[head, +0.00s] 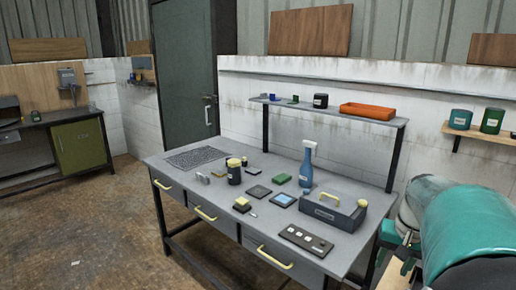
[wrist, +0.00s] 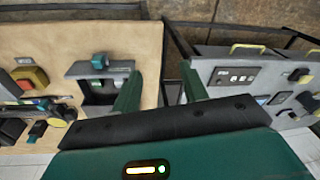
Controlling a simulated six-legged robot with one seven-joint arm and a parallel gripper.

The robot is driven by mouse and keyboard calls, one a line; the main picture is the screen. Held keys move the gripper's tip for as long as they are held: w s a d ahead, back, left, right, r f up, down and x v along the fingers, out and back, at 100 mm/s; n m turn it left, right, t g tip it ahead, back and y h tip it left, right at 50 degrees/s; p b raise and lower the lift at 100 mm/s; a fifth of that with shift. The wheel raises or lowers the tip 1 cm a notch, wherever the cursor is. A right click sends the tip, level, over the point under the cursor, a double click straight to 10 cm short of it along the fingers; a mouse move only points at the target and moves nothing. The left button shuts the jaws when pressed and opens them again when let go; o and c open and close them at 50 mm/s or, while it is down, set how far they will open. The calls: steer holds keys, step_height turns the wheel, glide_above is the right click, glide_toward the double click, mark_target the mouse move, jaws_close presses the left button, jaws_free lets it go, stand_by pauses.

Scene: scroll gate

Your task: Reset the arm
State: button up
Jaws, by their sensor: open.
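My gripper (wrist: 160,82) shows in the wrist view as two green fingers standing apart above a dark palm. Nothing is between them except a view of the brown floor. The left finger overlaps the edge of a wooden board or tabletop, and the right finger is beside a grey bench. I cannot tell whether either finger touches anything. In the head view my teal arm fills the lower right corner, right of the grey workbench (head: 215,190). The gripper's fingertips are not clear there.
The workbench holds a blue spray bottle (head: 306,172), a dark toolbox (head: 333,212), a switch panel (head: 306,240) and small items. A shelf above carries an orange tray (head: 367,112). In the wrist view, a dark holder (wrist: 98,70) stands on the wooden surface. Open floor (head: 85,225) lies left.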

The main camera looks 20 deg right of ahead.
steer(key=w+a+r+n+t, duration=0.1)
steer(key=a+n, duration=0.2)
steer(key=a, duration=0.7)
steer(key=w+a+r+n+t, duration=0.1)
steer(key=a+r+n, duration=0.1)
steer(key=a, duration=0.7)
steer(key=s+a+n+t, duration=0.1)
steer(key=s+a+n, duration=0.1)
steer(key=a, duration=0.5)
steer(key=s+a+f+n, duration=0.1)
steer(key=s+a+n, duration=0.1)
steer(key=a, duration=0.4)
steer(key=shift+s+a+t, duration=0.25)
steer(key=shift+a+t, duration=0.1)
steer(key=shift+t, duration=0.05)
steer(key=shift+c, duration=0.8)
steer(key=shift+d, duration=0.15)
